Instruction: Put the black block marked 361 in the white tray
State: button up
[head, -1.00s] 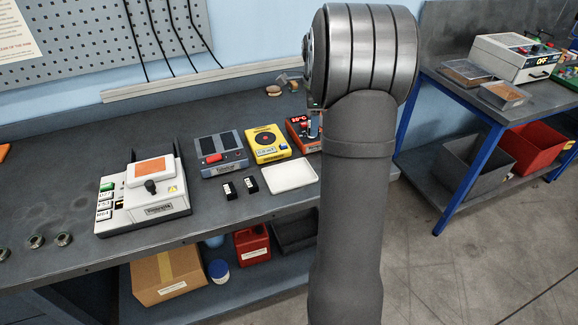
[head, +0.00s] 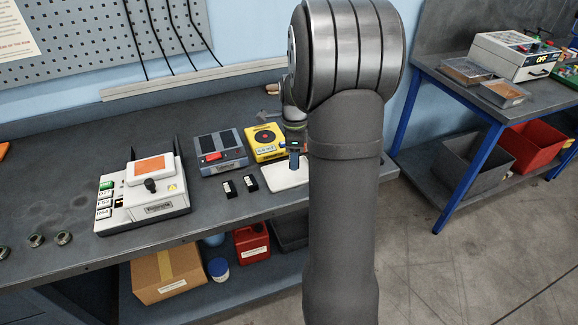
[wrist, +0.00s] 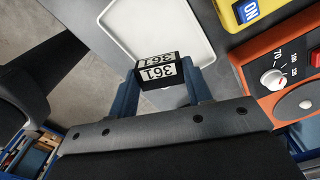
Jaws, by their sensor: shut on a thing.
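In the wrist view my gripper (wrist: 167,80) is shut on the black block marked 361 (wrist: 158,72), with a blue finger on each side of it. The block's white labels face the camera. The white tray (wrist: 150,25) lies just beyond the block in that view; I cannot tell how high the block is above it. In the head view the white tray (head: 283,179) is partly hidden by my arm. My gripper (head: 294,162) is over the tray's back part there, and the block cannot be made out.
Two black blocks with white labels (head: 229,190) (head: 251,183) stand left of the tray. A yellow device (head: 266,145) and a grey device with a red part (head: 220,153) sit behind. An orange device with a dial (wrist: 285,75) is near the gripper. The white console (head: 145,200) is further left.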

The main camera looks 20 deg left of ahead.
jog(key=shift+a+f, duration=0.45)
jog(key=shift+a, duration=0.35)
jog(key=shift+f, duration=2)
jog(key=shift+f, duration=0.1)
jog(key=o, duration=1.3)
jog(key=shift+f, duration=0.1)
notch_tip(320, 180, up, 12)
jog(key=shift+r, duration=0.2)
jog(key=shift+f, duration=0.1)
send_over(289, 174)
jog(key=shift+f, duration=4.25)
